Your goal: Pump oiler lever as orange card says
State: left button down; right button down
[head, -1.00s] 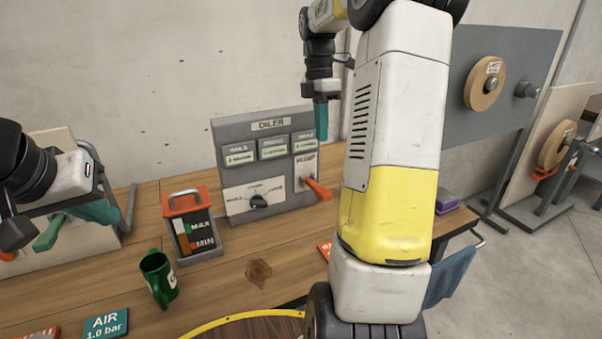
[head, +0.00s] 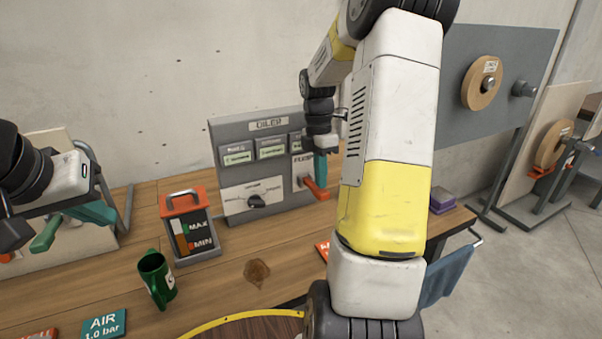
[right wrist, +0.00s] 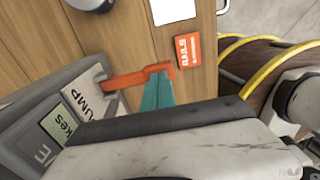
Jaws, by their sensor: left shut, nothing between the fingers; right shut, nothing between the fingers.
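The grey oiler panel (head: 215,150) stands at the back of the bench with green displays and a black dial. Its orange pump lever (head: 316,189) sticks out at the lower right; it also shows in the right wrist view (right wrist: 130,79). My right gripper (head: 321,172), with teal fingers shut and empty, is right at the lever's outer end, seemingly above it. The right wrist view shows the fingers (right wrist: 158,90) against the lever tip; contact is unclear. An orange card (right wrist: 188,50) reads "RAILS"; its smaller line is illegible. My left gripper (head: 98,213) is shut and empty at the left.
A red-topped MAX/MIN container (head: 207,240), a green mug (head: 157,278) and a teal AIR 1.0 bar card (head: 104,324) stand or lie on the bench. A brown stain (head: 256,272) marks the wood. My right arm hides much of the bench's right side.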

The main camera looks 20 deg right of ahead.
jog(key=shift+f, duration=0.45)
jog(key=shift+s, duration=0.1)
